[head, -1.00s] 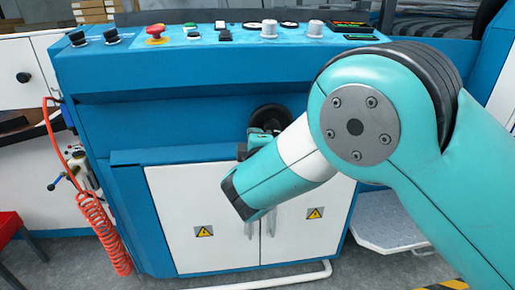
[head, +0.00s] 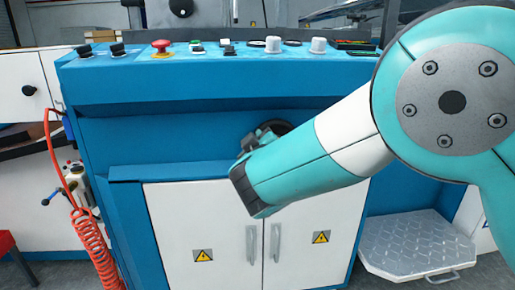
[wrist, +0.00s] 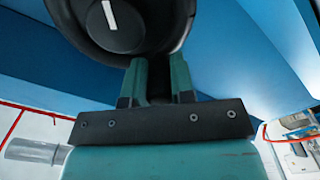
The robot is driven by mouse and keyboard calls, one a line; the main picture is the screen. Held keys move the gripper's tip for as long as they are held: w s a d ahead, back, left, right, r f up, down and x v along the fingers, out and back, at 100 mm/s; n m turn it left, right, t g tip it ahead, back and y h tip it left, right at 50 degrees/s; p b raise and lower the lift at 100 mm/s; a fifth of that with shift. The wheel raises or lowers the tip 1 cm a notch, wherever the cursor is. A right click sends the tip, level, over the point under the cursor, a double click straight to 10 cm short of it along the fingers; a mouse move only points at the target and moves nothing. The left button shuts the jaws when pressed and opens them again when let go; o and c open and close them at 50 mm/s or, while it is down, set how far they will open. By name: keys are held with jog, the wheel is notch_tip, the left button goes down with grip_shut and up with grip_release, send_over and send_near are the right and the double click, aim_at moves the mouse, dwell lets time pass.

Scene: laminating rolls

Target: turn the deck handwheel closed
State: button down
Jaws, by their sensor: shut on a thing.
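The deck handwheel (head: 281,126) is a black wheel on the front of the blue machine, above the white doors. My arm partly hides it in the head view. In the wrist view the handwheel (wrist: 115,28) fills the top, with a white line on its dark hub. My gripper (wrist: 157,72) is shut on the lower rim of the handwheel, its teal fingers on either side. In the head view my gripper (head: 260,138) is small and partly hidden behind my arm.
The blue control panel (head: 130,70) above carries knobs and a red stop button (head: 161,46). White cabinet doors (head: 200,215) with grey handles lie below. A coiled orange hose (head: 91,235) hangs at the left. A metal step plate (head: 415,243) stands at the right.

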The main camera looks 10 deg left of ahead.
jog(key=shift+d, duration=0.1)
dwell(0.4)
jog(key=c, duration=1)
grip_release()
jog(key=shift+o, duration=0.2)
jog(key=shift+s, duration=0.3)
jog(key=v, duration=1.6)
jog(key=shift+s+d+b, duration=0.2)
jog(key=shift+s+b, duration=0.15)
jog(key=shift+b, duration=0.05)
jog(key=shift+r, duration=0.1)
